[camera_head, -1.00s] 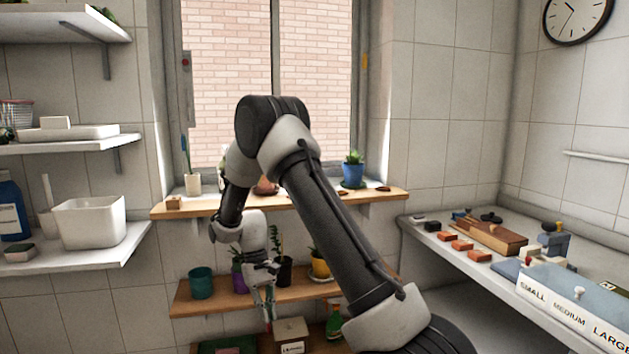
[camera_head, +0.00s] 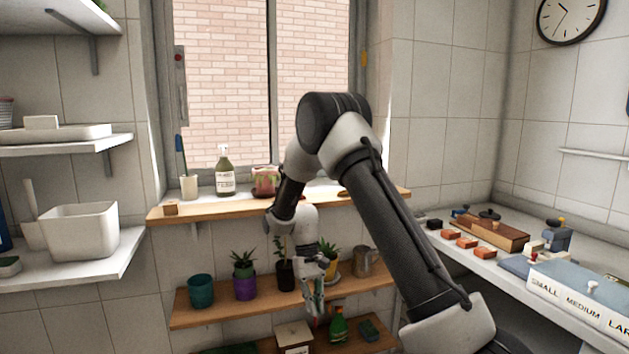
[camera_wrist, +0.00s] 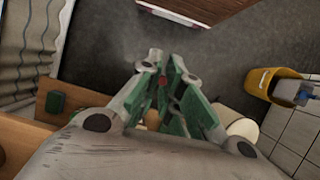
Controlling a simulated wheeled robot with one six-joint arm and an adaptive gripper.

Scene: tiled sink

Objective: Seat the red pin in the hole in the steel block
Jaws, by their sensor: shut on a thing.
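My gripper (camera_head: 315,302) hangs pointing down in front of the lower window shelf. In the wrist view its green-padded fingers (camera_wrist: 163,82) are closed on a small red piece, seemingly the red pin (camera_wrist: 162,80); only a little of it shows between the pads. The steel block with its hole cannot be made out with certainty in either view. A small pale block (camera_head: 535,247) sits among other things on the right counter, too small to identify.
The right counter (camera_head: 470,262) holds orange blocks, a wooden board (camera_head: 490,235), a blue-grey vise-like tool (camera_head: 557,237) and a size-labelled bin (camera_head: 575,300). Potted plants line the shelf (camera_head: 225,306) behind my gripper. A yellow bucket (camera_wrist: 262,82) stands on the grey floor.

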